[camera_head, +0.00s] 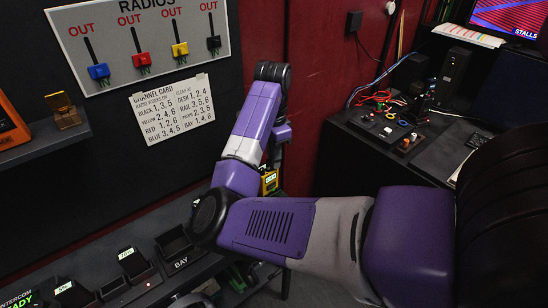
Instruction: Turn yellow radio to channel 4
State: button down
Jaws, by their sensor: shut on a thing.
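A yellow radio (269,182) with a small lit display shows just past my forearm, partly covered by it. My gripper (274,163) is at the radio and shut on it; the fingers are mostly hidden by my wrist. The display digit is too small to read. A paper channel card (172,112) on the wall lists yellow with 2, 4, 6, and Bay with 1, 4, 6. The radios board (150,66) above holds blue, red, yellow and black tags, each under the word OUT.
A low shelf holds an empty-looking slot marked BAY (175,247) and chargers with lit percentages (131,262). A desk (342,137) at the right carries cables, a dark speaker (455,68) and small devices. An orange device (10,124) sits on a ledge at the left.

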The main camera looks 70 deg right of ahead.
jog(key=shift+s+r+n+p, duration=0.1)
jog(key=shift+r+n+p, duration=0.1)
jog(key=shift+n+p, duration=0.6)
jog(key=shift+f+n+p, duration=0.2)
jog(key=shift+n+p, duration=0.2)
jog(key=shift+n, duration=0.4)
jog(key=c, duration=1.4)
grip_release()
jog(key=shift+r, duration=3.9)
